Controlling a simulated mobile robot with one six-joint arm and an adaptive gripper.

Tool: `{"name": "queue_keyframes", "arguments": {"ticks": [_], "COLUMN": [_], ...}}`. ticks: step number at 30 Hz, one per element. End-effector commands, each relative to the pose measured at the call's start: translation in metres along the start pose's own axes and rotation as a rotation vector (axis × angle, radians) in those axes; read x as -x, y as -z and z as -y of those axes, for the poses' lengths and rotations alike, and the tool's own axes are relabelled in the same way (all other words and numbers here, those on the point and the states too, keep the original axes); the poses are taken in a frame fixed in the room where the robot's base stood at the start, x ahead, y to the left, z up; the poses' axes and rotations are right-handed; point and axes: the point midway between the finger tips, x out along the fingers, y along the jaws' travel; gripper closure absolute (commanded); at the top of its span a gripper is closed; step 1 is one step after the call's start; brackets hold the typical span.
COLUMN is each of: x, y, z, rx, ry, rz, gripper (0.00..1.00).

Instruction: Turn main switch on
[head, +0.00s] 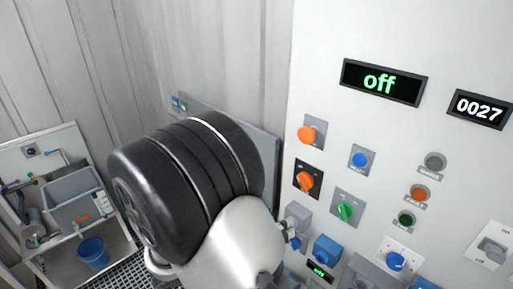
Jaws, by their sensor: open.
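The control panel (335,35) fills the right of the head view. I cannot tell which of these is the main switch. My arm's black and white links cross the middle and lower part of the view, left of the panel. My gripper's fingers are not in view.
Nearby are an orange knob (308,134), blue knob (360,159), green knob (346,210), orange lamp (418,193), lower blue knob (396,262) and blue box (326,249). A counter (70,143) with a grey sink and a blue bucket (92,252) are at the left.

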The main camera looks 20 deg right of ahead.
Motion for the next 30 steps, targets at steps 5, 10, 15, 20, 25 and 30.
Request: {"name": "queue_keyframes", "arguments": {"ticks": [5,10,15,20,25,30], "x": [0.019,0.023,0.005,-0.028,-0.064,-0.099], "y": [-0.021,-0.024,-0.028,-0.035,-0.044,-0.052], "z": [-0.030,-0.043,-0.044,-0.047,-0.051,-0.056], "rx": [0.206,0.267,0.267,0.265,0.266,0.264], "ry": [-0.064,-0.085,-0.082,-0.080,-0.079,-0.081], "rz": [0.188,0.250,0.249,0.246,0.245,0.245], "gripper": [0.38,0.38,0.38,0.38,0.38,0.38]}}
